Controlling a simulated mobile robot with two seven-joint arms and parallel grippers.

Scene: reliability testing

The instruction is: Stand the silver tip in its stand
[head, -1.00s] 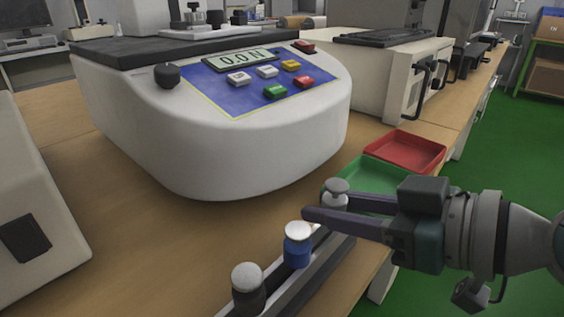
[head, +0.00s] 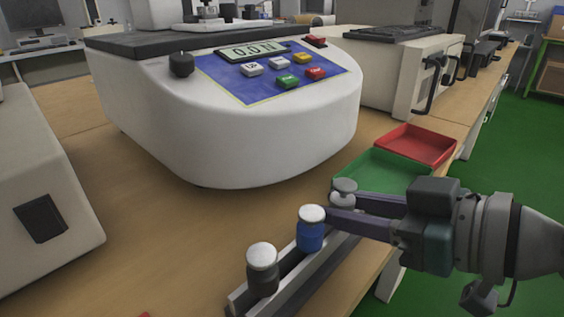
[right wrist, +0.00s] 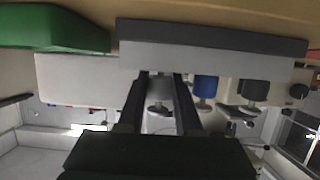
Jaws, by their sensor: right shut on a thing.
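The silver tip (head: 343,187) is held upright between the fingers of my right gripper (head: 332,208), at the far end of the grey stand (head: 290,292). In the right wrist view, the silver tip (right wrist: 158,103) shows between the two fingers, its base close to the stand (right wrist: 210,43). Its cap is about level with those of its neighbours there. I cannot tell whether its base is fully seated. A blue tip (head: 311,232) and a dark grey tip (head: 262,272) stand upright in the stand, nearer the camera. My left gripper is in neither view.
A white machine (head: 240,130) with a display and coloured buttons stands behind the stand. A green tray (head: 375,165) and a red tray (head: 418,143) lie beyond my right gripper. Another white device (head: 40,190) is at left. The wooden table is clear between.

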